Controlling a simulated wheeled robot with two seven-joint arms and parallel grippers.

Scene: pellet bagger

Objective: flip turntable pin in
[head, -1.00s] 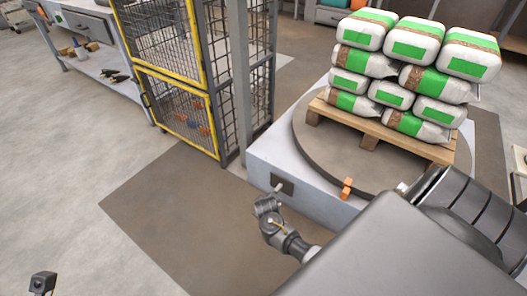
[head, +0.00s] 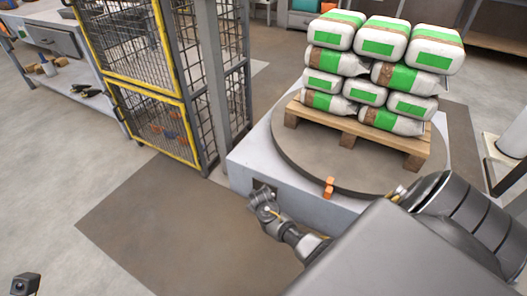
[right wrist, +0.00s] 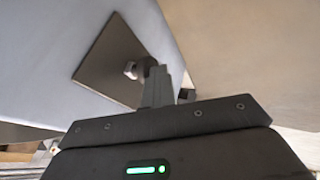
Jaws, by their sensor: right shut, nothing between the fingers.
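The turntable (head: 300,160) is a round grey disc on a pale base (head: 243,172), carrying a loaded pallet. A dark plate (head: 258,186) is on the base's near side, mostly behind my right gripper in the head view. In the right wrist view the plate (right wrist: 108,66) carries a short pin with a bright metal end (right wrist: 130,70). My right gripper (head: 263,197) is shut and empty at the plate. In the right wrist view its closed fingers (right wrist: 159,74) stand right beside the pin; I cannot tell whether they touch. My left gripper is not in view.
White and green bags (head: 360,45) are stacked on a wooden pallet (head: 345,128). A yellow-framed mesh cage (head: 150,115) stands left of the base. The brown floor area (head: 165,215) in front is clear.

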